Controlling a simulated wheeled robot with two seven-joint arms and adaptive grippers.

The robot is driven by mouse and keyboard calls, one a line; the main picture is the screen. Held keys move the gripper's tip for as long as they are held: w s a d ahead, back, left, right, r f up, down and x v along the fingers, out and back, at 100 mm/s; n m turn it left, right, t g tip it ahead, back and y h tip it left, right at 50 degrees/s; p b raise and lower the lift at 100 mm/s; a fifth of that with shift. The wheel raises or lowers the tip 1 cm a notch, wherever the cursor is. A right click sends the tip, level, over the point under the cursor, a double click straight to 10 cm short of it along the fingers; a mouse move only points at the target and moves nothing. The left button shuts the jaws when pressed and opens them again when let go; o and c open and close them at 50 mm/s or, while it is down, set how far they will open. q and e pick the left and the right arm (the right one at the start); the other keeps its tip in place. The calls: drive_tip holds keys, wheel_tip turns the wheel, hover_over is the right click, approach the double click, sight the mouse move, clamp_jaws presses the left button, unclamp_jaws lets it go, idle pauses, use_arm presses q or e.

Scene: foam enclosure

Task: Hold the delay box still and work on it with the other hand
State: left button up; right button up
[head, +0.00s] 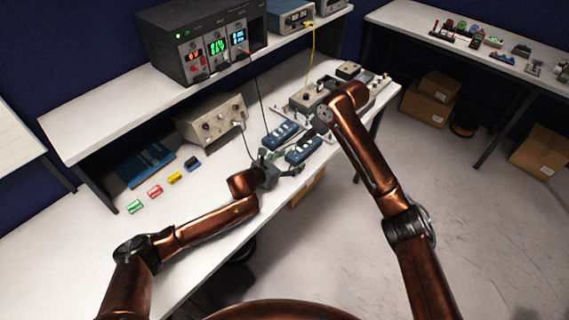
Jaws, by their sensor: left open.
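Two blue boxes with rows of pale switches lie on the bench near its front edge; I cannot tell which is the delay box. One blue box (280,136) is farther back, and the other blue box (303,151) is nearer the front edge. My left gripper (285,169) is open, just to the front left of the nearer box; I cannot tell whether it touches it. My right arm reaches over the bench to the right of the boxes. Its wrist hides my right gripper.
A beige instrument (212,121) with knobs stands left of the boxes. Another knobbed box (308,97) stands behind them, near my right wrist. Dark cables hang from the shelf power supply (205,45). Small coloured parts (155,191) lie on the left bench, with clear surface around them.

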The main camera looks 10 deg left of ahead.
use_arm(q)
drive_tip(key=shift+w+d+f, duration=0.1)
drive_tip(key=shift+w+d, duration=0.05)
drive_tip(key=shift+w, duration=0.05)
drive_tip(key=shift+c, duration=0.6)
drive_tip(key=c, duration=1.5)
drive_tip(key=shift+c, duration=0.2)
drive_tip(key=o, duration=1.7)
drive_tip(key=shift+c, duration=0.2)
